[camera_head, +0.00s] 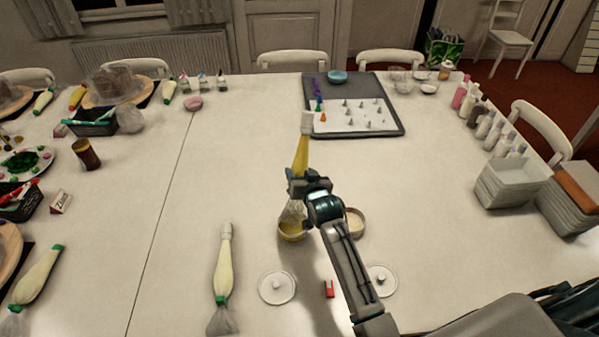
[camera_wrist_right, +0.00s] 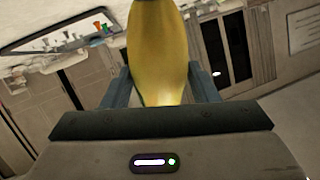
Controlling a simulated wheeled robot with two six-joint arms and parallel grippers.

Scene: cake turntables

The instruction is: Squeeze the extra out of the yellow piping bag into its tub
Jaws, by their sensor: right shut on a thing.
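The yellow piping bag (camera_head: 301,156) is in my right gripper (camera_head: 307,183), which is shut on it. In the head view its pale tip points up and away, and its clear open end hangs down over a tub with yellow content (camera_head: 292,232). In the right wrist view the bag (camera_wrist_right: 158,50) fills the space between the two fingers (camera_wrist_right: 157,92). I cannot tell whether the bag's end touches the tub. A second tub with pale content (camera_head: 355,222) stands to the right, partly hidden by my right arm. My left gripper is not in view.
A pale piping bag (camera_head: 223,268) lies at the front left. Two white lids (camera_head: 277,287) (camera_head: 381,280) and a red clip (camera_head: 329,289) lie near the front. A dark tray (camera_head: 387,118) with nozzles stands at the back.

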